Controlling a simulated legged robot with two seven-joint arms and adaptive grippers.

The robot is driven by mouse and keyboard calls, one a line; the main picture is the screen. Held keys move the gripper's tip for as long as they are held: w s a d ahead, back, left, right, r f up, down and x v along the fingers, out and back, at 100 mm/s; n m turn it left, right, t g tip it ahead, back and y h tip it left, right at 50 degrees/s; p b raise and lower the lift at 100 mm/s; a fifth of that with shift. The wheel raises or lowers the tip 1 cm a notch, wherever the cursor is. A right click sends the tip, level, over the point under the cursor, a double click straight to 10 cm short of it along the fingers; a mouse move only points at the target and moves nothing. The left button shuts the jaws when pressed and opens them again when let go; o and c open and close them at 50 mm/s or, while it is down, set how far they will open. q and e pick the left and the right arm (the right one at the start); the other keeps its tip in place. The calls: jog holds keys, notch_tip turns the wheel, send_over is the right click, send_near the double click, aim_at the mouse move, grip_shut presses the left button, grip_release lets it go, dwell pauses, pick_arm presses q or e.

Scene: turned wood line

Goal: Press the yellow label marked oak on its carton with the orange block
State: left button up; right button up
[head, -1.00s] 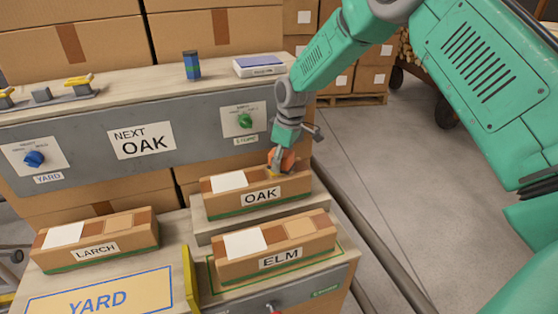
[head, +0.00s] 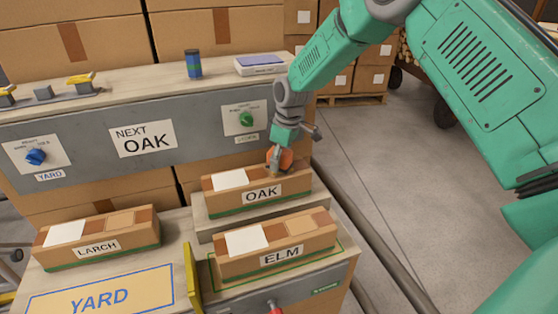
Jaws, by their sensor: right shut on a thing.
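The oak carton (head: 225,197) is a long brown box with a white OAK plate on its front and a white patch on top. It sits on a raised pale step behind the ELM carton. My right gripper (head: 279,157) comes down from the upper right and is shut on the orange block (head: 286,160). The block is at the right part of the oak carton's top. The jaws hide part of the block and the spot under it. I cannot make out the yellow label clearly there, or whether the block touches it. My left gripper is out of view.
The ELM carton (head: 247,267) stands in front and the LARCH carton (head: 60,253) to the left. A yellow upright strip (head: 192,276) stands between them. Behind is a grey panel (head: 210,136) reading NEXT OAK. Open floor (head: 400,215) lies to the right.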

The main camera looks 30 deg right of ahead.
jog(key=shift+s+f, duration=0.1)
jog(key=shift+s, duration=0.05)
jog(key=shift+r+p, duration=0.55)
jog(key=shift+p, duration=0.15)
notch_tip(320, 180, up, 2)
jog(key=shift+r+p, duration=0.15)
jog(key=shift+p, duration=0.85)
notch_tip(320, 180, up, 4)
jog(key=p, duration=0.3)
jog(key=shift+f, duration=0.2)
